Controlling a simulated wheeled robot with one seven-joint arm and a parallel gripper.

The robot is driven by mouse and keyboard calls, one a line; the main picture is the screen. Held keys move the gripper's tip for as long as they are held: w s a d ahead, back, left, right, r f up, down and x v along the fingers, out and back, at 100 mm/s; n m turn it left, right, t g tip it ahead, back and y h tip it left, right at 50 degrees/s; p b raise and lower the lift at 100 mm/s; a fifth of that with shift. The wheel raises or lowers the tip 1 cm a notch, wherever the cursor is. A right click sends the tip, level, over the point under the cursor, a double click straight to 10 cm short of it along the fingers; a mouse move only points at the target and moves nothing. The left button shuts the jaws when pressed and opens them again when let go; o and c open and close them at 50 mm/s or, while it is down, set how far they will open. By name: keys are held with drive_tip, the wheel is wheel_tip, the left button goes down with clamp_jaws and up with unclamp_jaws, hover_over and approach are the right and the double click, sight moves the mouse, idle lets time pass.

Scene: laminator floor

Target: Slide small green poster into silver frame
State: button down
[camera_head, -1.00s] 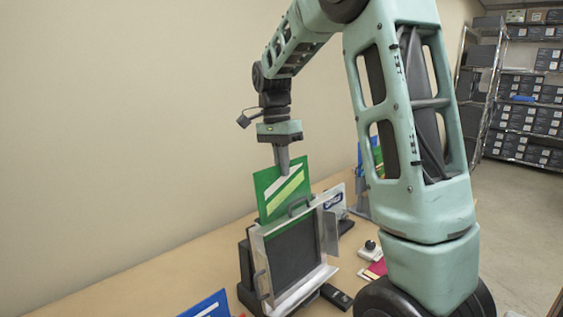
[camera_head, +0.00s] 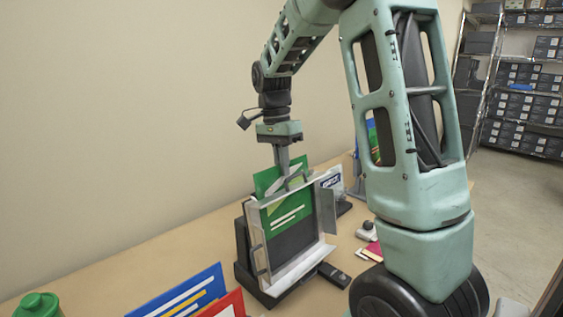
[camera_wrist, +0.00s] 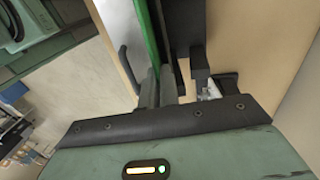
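The small green poster (camera_head: 290,207) with pale stripes stands upright, partly inside the silver frame (camera_head: 325,215). Its lower part shows in the frame's opening, above a dark bare area, and its top edge sticks up above the frame. My gripper (camera_head: 284,172) points down at the poster's top and is shut on it. In the wrist view the poster (camera_wrist: 147,32) is a thin green strip, edge-on, running between my gripper's fingers (camera_wrist: 163,88). The frame's silver edge with a dark handle shows beside it. The fingertips are partly hidden by the frame top.
The frame leans on a black stand (camera_head: 244,250) on the wooden table (camera_head: 130,262). A blue poster (camera_head: 190,292), a red poster (camera_head: 228,305) and a green container (camera_head: 38,304) are at the front. A black device (camera_head: 334,274) lies right of the frame.

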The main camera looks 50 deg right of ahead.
drive_tip(key=shift+f, duration=0.15)
drive_tip(key=c, duration=1.6)
unclamp_jaws()
drive_tip(key=shift+o, duration=0.2)
wheel_tip(320, 180, up, 17)
drive_tip(key=w, duration=0.3)
drive_tip(key=shift+b, duration=0.4)
